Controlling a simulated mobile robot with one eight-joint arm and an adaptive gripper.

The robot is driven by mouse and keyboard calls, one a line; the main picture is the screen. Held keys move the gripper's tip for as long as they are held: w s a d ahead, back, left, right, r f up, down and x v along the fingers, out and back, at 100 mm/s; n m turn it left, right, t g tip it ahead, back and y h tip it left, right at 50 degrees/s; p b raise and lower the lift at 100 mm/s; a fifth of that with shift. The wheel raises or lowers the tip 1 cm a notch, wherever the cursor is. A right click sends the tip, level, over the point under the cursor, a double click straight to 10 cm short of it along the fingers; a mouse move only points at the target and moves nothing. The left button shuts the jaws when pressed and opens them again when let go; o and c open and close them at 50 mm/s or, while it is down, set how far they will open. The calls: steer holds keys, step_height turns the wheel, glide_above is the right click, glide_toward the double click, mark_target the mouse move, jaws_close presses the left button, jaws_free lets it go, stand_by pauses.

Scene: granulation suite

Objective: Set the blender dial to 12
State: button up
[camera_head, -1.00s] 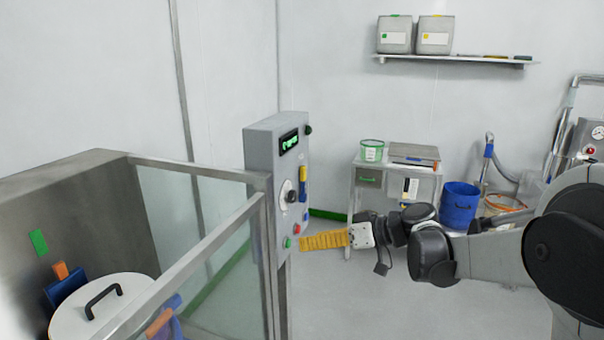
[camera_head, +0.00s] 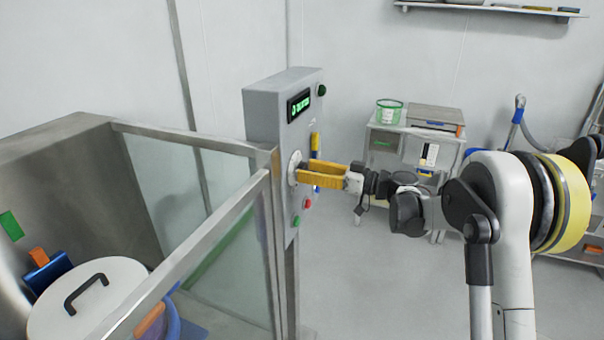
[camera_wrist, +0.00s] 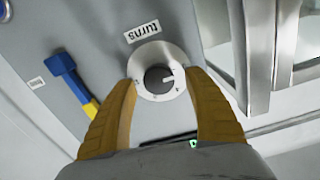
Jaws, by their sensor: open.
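The blender dial (camera_wrist: 160,79) is a dark round knob with a white pointer mark, on a pale numbered disc (camera_wrist: 144,61) beside a label reading "turns". In the wrist view my gripper (camera_wrist: 163,93) is open, its two yellow fingers on either side of the dial; I cannot tell whether they touch it. In the head view my gripper (camera_head: 299,173) reaches the front of the grey control panel (camera_head: 262,115) from the right, partly hiding the dial disc (camera_head: 294,167). A green-lit display (camera_head: 299,105) sits above; its text is too small to read.
A blue and yellow handle (camera_wrist: 73,79) is beside the dial. Red (camera_head: 307,203) and green (camera_head: 297,220) buttons are below it. A glass-sided guard (camera_head: 215,185) stands left of the panel. A bench (camera_head: 385,150) with a green-rimmed tub (camera_head: 389,112) stands behind; the floor between is clear.

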steer(key=shift+x, duration=0.9)
steer(key=c, duration=1.2)
